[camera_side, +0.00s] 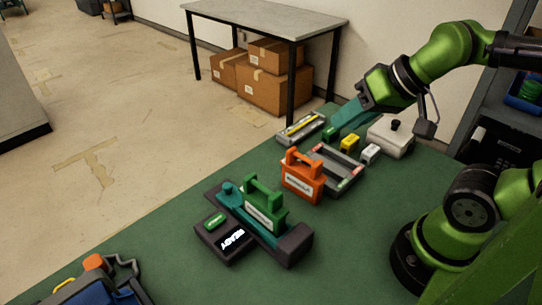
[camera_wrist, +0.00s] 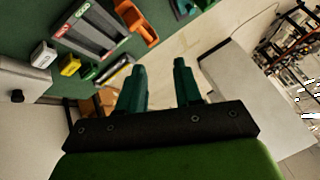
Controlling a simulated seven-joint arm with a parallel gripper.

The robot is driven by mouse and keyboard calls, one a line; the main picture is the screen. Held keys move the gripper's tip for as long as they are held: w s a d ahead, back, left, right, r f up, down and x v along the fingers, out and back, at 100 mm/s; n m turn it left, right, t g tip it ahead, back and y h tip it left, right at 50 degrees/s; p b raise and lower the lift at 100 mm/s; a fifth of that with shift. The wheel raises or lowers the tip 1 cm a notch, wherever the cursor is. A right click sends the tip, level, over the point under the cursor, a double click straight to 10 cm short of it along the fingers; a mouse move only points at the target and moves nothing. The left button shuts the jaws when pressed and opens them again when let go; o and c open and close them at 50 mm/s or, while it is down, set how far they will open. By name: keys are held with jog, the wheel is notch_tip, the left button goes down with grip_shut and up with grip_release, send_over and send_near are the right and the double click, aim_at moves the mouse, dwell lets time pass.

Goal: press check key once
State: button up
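A dark dock with teal parts (camera_side: 295,243) sits on the green table in the side view. On its left arm are a small green key (camera_side: 215,221) with lettering too small to read and a display (camera_side: 235,238) reading "READY". A green handled unit (camera_side: 264,212) with a white label stands upright on the dock. My gripper (camera_side: 342,122) is above the far part of the table, well apart from the key. In the wrist view, its two teal fingers (camera_wrist: 158,82) are spread with nothing between them. The key is not visible in the wrist view.
An orange handled unit (camera_side: 303,180) stands beside a grey tray (camera_side: 350,184). Small yellow (camera_side: 349,143) and white (camera_side: 370,154) blocks and a white box with a black knob (camera_side: 391,138) are near my gripper. A blue bin (camera_side: 90,288) is at the front left.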

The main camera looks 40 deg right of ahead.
grip_shut()
dwell(1.4)
